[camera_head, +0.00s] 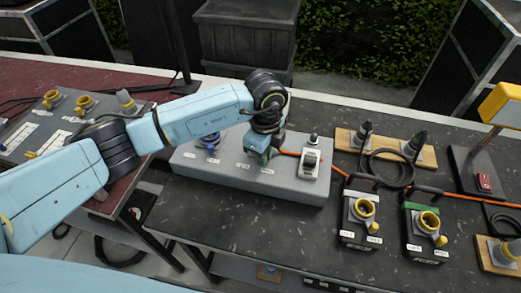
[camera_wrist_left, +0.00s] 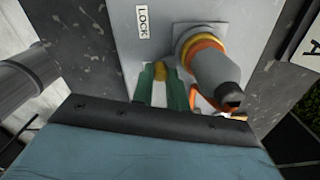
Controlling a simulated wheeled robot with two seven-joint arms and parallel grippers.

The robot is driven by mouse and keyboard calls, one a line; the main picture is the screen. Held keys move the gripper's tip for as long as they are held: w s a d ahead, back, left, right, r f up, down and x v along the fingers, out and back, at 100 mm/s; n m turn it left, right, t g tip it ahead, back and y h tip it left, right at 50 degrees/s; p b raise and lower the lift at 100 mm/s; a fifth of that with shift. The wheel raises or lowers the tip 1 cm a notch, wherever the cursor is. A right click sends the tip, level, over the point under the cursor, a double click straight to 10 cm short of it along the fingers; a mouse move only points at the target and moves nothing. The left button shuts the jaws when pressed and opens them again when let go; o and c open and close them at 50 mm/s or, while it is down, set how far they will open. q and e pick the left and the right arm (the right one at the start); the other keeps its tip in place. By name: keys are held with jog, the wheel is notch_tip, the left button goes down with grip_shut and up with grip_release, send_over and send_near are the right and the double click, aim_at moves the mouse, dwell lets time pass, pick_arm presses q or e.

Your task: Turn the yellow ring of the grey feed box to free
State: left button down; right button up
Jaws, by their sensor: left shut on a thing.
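The grey feed box (camera_head: 230,178) is a long box on the dark table, with a blue socket (camera_head: 210,140) at its left. My left gripper (camera_head: 259,158) is low over its middle. In the left wrist view its green fingers (camera_wrist_left: 161,88) are shut on a yellow knob (camera_wrist_left: 160,71). Beside the knob a grey plug (camera_wrist_left: 215,72) sits in a yellow-orange ring (camera_wrist_left: 203,48). A LOCK label (camera_wrist_left: 143,22) lies beyond the fingers. No FREE label can be read. In the head view my gripper hides the ring. My right gripper is not in view.
A switch (camera_head: 310,164) stands at the box's right end. An orange cable (camera_head: 338,172) runs right from near my gripper. Two dark boxes with yellow sockets (camera_head: 364,208) (camera_head: 429,221) stand right of it. Plugs on a wooden board (camera_head: 405,150) stand behind. The front table middle is clear.

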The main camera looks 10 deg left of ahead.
pick_arm(q)
jog(key=shift+w+d+n, duration=0.15)
jog(key=shift+d+n, duration=0.1)
jog(key=shift+n, duration=0.25)
jog(key=c, duration=1.6)
grip_release()
jog(key=shift+c, duration=0.2)
notch_tip(320, 180, up, 14)
jog(key=shift+f, duration=0.25)
